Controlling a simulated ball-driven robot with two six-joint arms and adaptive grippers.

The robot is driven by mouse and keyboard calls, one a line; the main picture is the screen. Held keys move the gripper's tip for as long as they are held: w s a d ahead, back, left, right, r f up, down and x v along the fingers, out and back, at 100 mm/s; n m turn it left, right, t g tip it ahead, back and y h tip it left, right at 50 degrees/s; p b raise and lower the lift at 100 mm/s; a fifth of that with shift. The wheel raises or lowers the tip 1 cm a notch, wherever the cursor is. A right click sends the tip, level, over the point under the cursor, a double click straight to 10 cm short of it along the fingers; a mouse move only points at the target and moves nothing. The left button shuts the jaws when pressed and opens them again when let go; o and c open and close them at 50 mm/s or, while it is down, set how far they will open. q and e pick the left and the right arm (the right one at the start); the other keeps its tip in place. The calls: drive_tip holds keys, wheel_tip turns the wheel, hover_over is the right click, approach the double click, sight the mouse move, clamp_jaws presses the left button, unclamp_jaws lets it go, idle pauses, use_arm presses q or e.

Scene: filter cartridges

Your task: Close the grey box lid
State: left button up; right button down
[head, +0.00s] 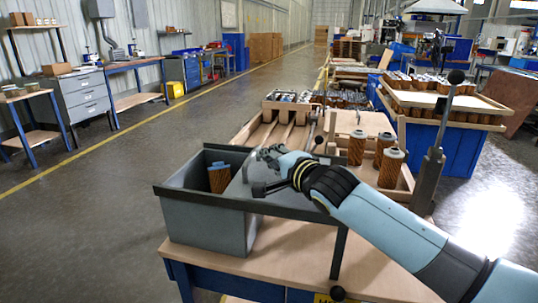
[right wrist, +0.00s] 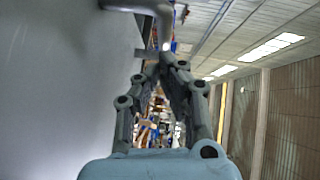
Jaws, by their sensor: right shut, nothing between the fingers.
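The grey box (head: 205,228) stands on the left part of the wooden bench top. Its top is at least partly open, and a brown filter cartridge with a blue top (head: 219,178) shows inside. A lighter grey panel (head: 241,188), which looks like the lid, slopes up beside the cartridge; my right arm hides part of it. My right gripper (head: 268,154) is shut and empty by the panel's upper edge. In the right wrist view, the shut fingers (right wrist: 168,60) are beside a large smooth grey surface (right wrist: 50,90). I cannot tell whether they touch it. My left gripper is out of view.
Several pale-capped filter cartridges (head: 391,168) stand in a wooden tray right of my right gripper. A slotted wooden rack (head: 283,136) lies behind the box. In the right wrist view, a bent grey bar (right wrist: 150,8) is just beyond the fingertips. The floor left of the bench is clear.

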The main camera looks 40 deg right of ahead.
sight(240, 170)
drive_tip(key=shift+w+a, duration=0.1)
drive_tip(key=shift+w, duration=0.05)
drive_tip(key=w+a+b, duration=0.1)
drive_tip(key=w+a, duration=0.3)
drive_tip(key=w, duration=0.1)
drive_tip(key=shift+w+a+f+b, duration=0.2)
drive_tip(key=shift+a+b, duration=0.1)
drive_tip(key=shift+b, duration=0.1)
drive_tip(key=w+a+b, duration=0.5)
drive_tip(key=w+a, duration=0.1)
drive_tip(key=w, duration=0.1)
drive_tip(key=shift+w+a+r, duration=0.15)
drive_tip(key=shift+w, duration=0.05)
